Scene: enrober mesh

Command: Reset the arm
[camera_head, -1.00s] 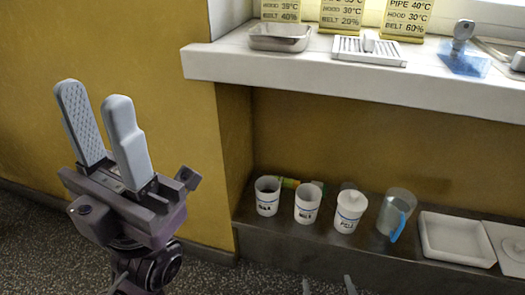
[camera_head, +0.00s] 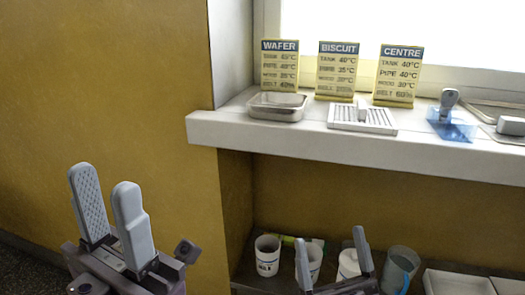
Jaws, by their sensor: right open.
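My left gripper (camera_head: 106,187) is at the lower left in front of the yellow wall, with its two grey fingers pointing up. The fingers stand apart with nothing between them. My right gripper (camera_head: 331,240) is at the bottom centre, fingers up, wide open and empty. It is in front of the row of cups on the lower shelf and partly covers them. The rest of both arms is mostly out of view.
A white counter (camera_head: 230,127) crosses above, with a metal tray (camera_head: 277,107), a slotted white tray (camera_head: 345,120), a blue stand (camera_head: 452,127) and yellow signs (camera_head: 341,70). Below are white cups (camera_head: 267,256), a clear jug (camera_head: 400,268) and a white tray (camera_head: 455,284). The left wall area is free.

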